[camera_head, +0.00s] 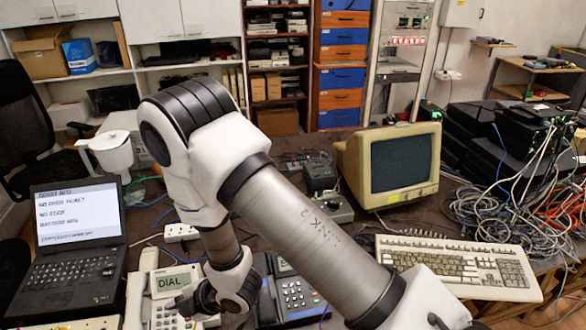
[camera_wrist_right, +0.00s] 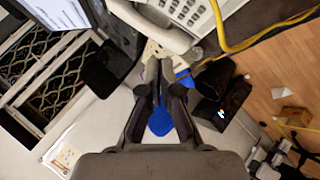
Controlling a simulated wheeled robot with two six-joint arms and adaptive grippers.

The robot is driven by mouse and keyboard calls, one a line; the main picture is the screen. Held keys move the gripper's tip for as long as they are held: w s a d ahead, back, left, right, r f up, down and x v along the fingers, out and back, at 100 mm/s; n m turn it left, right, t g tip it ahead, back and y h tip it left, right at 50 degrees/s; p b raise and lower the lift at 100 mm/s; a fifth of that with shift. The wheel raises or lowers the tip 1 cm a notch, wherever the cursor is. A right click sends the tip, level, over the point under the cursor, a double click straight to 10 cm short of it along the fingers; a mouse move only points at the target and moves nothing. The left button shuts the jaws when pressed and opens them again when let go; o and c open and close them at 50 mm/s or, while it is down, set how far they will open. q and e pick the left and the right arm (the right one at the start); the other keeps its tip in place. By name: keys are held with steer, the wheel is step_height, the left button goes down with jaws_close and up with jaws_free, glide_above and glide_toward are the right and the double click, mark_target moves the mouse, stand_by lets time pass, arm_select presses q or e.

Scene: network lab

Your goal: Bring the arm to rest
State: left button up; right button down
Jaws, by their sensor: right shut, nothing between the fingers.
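My right arm crosses the head view from the lower right up to a bent elbow, then drops to the wrist. My right gripper (camera_head: 180,303) is low over the desk, over the telephone with the "DIAL" display (camera_head: 173,282), partly hidden by my wrist. In the right wrist view my right gripper (camera_wrist_right: 159,64) has its fingers together, with nothing between them. A blue thing (camera_wrist_right: 160,122) shows behind the finger linkages. I cannot tell whether the fingers touch the telephone. My left gripper is not in view.
An open laptop (camera_head: 75,230) stands left of my gripper. A second telephone (camera_head: 296,297) is right of my wrist. A beige monitor (camera_head: 393,165) and keyboard (camera_head: 455,263) stand to the right, partly past my forearm. Tangled cables (camera_head: 500,205) cover the right side.

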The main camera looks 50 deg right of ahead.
steer(key=s+d+f+m+g+h, duration=0.1)
steer(key=s+d+f+m+g, duration=0.15)
steer(key=s+f, duration=0.45)
steer(key=s+d+f+m+g+h, duration=0.1)
steer(key=s+d+f+m+g, duration=0.15)
steer(key=s+f, duration=0.45)
steer(key=s+d+f+m+g+h, duration=0.1)
steer(key=s+d+m+g, duration=0.1)
steer(key=s+m, duration=0.4)
steer(key=s+d+f+m+g+h, duration=0.1)
steer(key=s+d+m+g, duration=0.1)
steer(key=s+m, duration=0.4)
steer(key=shift+d+m+h, duration=0.35)
steer(key=shift+m+h, duration=0.05)
steer(key=shift+m, duration=0.1)
steer(key=shift+d, duration=0.1)
